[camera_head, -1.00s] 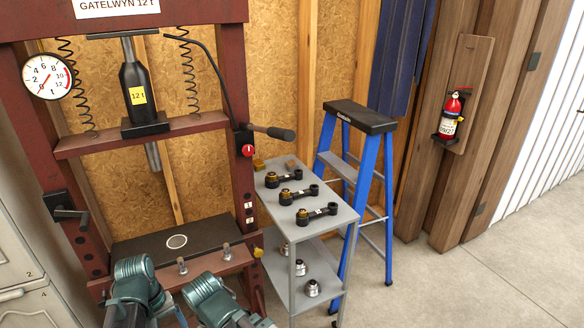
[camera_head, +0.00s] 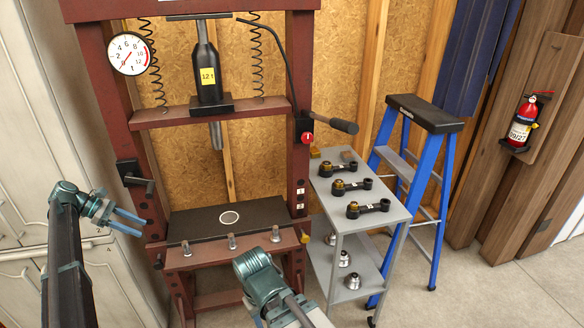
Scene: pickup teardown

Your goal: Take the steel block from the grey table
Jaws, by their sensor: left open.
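The grey table (camera_head: 387,215) is a two-level trolley right of the red press. I cannot make out a clearly steel-coloured block there. My left gripper (camera_head: 136,222) is open and empty at the left, in front of the cabinet and the press's left post, well away from the table. My right wrist (camera_head: 260,276) is low in front of the press bed; its fingers are mostly hidden at the bottom edge.
Several black link arms (camera_head: 368,208) lie on the table top, and metal parts (camera_head: 352,281) stand on its lower shelf. The red press (camera_head: 212,119) has a lever (camera_head: 335,122) reaching toward the table. A blue ladder (camera_head: 430,200) stands close on the right. Floor at the far right is clear.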

